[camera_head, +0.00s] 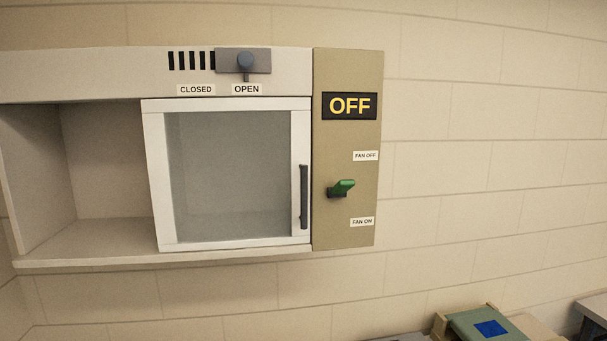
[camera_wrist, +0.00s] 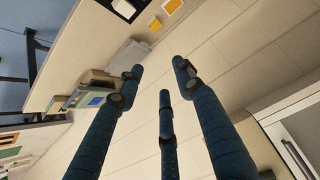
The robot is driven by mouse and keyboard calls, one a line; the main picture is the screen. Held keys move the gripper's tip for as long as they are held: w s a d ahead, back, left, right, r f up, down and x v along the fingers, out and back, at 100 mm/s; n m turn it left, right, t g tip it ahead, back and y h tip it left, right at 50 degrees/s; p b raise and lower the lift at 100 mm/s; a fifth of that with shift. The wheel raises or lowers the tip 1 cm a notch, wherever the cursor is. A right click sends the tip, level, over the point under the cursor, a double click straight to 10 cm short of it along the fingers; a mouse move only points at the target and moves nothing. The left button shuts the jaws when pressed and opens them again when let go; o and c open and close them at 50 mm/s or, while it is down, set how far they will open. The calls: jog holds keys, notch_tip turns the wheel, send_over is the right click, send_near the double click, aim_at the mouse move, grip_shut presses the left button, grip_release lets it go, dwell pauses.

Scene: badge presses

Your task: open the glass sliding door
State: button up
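The glass sliding door (camera_head: 232,180) has a white frame and a grey pane, and it covers the right part of a white wall cabinet. Its dark upright handle (camera_head: 303,197) is on the right side of the frame. The cabinet's left part is an uncovered, empty compartment (camera_head: 105,175). My gripper (camera_wrist: 157,76) shows in the wrist view with its dark blue fingers spread apart and nothing between them. It is not in the head view. A corner of the door with its handle (camera_wrist: 297,157) shows at the lower right of the wrist view, apart from the fingers.
A tan panel (camera_head: 348,145) right of the door has an OFF sign and a green lever (camera_head: 342,187). A vent slider (camera_head: 243,61) sits above the door at OPEN. A green device with a blue square (camera_head: 490,328) is at the lower right. The brick wall beside the panel is bare.

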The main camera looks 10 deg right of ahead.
jog(key=w+a+r+t+y+p, duration=0.1)
jog(key=w+a+r+t+p, duration=0.1)
jog(key=r+p, duration=0.3)
jog(key=w+a+r+n+t+y+p, duration=0.1)
jog(key=w+r+t+p, duration=0.3)
jog(key=r, duration=0.9)
jog(key=w+a+r+n+t+y+p, duration=0.1)
jog(key=w+a+r+p, duration=0.3)
jog(key=r+p, duration=0.4)
notch_tip(320, 180, up, 2)
jog(key=shift+r+t+y, duration=0.1)
jog(key=shift+t+y, duration=0.3)
jog(key=shift+t, duration=0.5)
jog(key=shift+w, duration=0.25)
jog(key=p, duration=0.2)
send_over(306, 228)
jog(key=shift+w, duration=0.35)
jog(key=shift+d, duration=0.1)
grip_shut()
